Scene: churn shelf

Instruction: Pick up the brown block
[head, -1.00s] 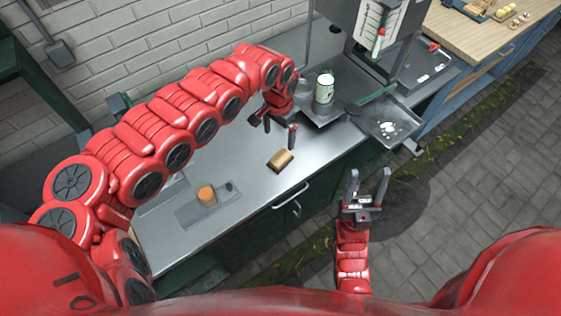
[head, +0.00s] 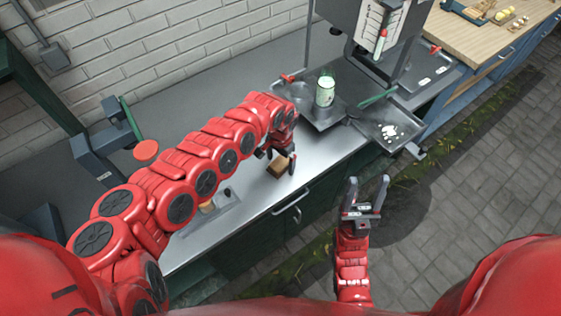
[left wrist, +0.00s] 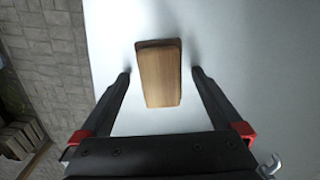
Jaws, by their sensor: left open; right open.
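The brown block (head: 279,165) lies on the steel counter (head: 262,194) near its front edge. It also shows in the left wrist view as a wooden block (left wrist: 159,77) between the lines of the two fingers, with gaps on both sides. My left gripper (head: 279,160) is open right at the block, and the arm partly hides the block in the head view. In the left wrist view the left gripper's fingers (left wrist: 160,76) stand apart on either side of the block. My right gripper (head: 366,191) is open and empty over the floor in front of the counter.
A green and white can (head: 325,91) stands on a dark plate at the back right of the counter. A tray (head: 388,126) with white bits lies right of it. An orange-brown item (head: 207,206) at the left is partly hidden by my arm. The counter around the block is clear.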

